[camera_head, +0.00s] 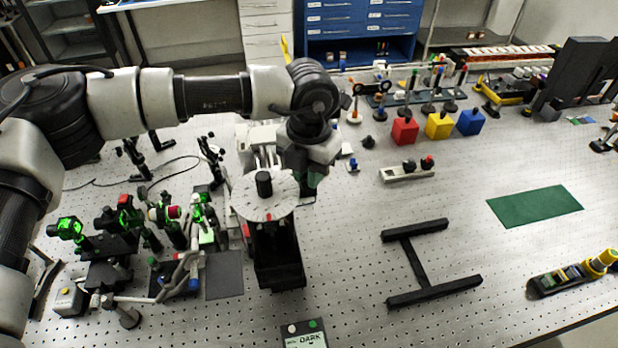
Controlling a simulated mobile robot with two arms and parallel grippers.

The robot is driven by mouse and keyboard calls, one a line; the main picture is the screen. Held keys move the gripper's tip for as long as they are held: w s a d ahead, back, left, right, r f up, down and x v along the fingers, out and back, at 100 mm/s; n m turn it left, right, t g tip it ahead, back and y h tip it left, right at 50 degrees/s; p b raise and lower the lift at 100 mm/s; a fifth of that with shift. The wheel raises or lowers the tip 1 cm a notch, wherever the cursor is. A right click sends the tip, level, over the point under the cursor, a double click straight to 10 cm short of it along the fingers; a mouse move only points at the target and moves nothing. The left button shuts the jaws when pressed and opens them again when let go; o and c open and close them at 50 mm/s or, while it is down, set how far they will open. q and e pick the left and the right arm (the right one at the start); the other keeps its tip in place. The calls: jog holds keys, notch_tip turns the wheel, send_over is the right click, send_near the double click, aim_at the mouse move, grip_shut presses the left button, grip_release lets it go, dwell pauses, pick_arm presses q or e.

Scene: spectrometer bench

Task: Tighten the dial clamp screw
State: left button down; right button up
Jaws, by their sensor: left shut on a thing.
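The dial is a pale round disc (248,206) with scale marks and a black knob (264,184) at its middle. It sits on top of a black box-like housing (278,262) on the bench. A small red mark shows at its front edge. My left gripper (312,180) points down at the dial's back right edge. Its wrist covers most of its fingers. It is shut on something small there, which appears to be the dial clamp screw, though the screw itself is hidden. My right gripper is not in view.
Optics with green-lit parts (122,218) crowd the bench left of the dial. A black H-shaped stand (421,262) lies to the right, with a green mat (535,206) beyond. Red (404,131), yellow (439,126) and blue (471,122) blocks stand behind. A DARK sign (304,338) is in front.

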pick_arm(q)
jog(key=m+b, duration=0.6)
jog(key=b, duration=0.2)
jog(key=shift+f, duration=0.2)
jog(key=m+b, duration=0.3)
jog(key=m, duration=0.1)
jog(key=shift+r+m, duration=0.15)
jog(key=shift+m, duration=0.25)
jog(key=m+b, duration=0.1)
jog(key=m, duration=0.1)
jog(key=shift+m, duration=0.4)
jog(key=m+b, duration=0.1)
jog(key=m, duration=0.2)
jog(key=shift+r, duration=0.15)
jog(key=m, duration=0.4)
jog(key=shift+b, duration=0.4)
jog(key=shift+r+m, duration=0.1)
jog(key=shift+m, duration=1.8)
jog(key=c, duration=1.1)
grip_release()
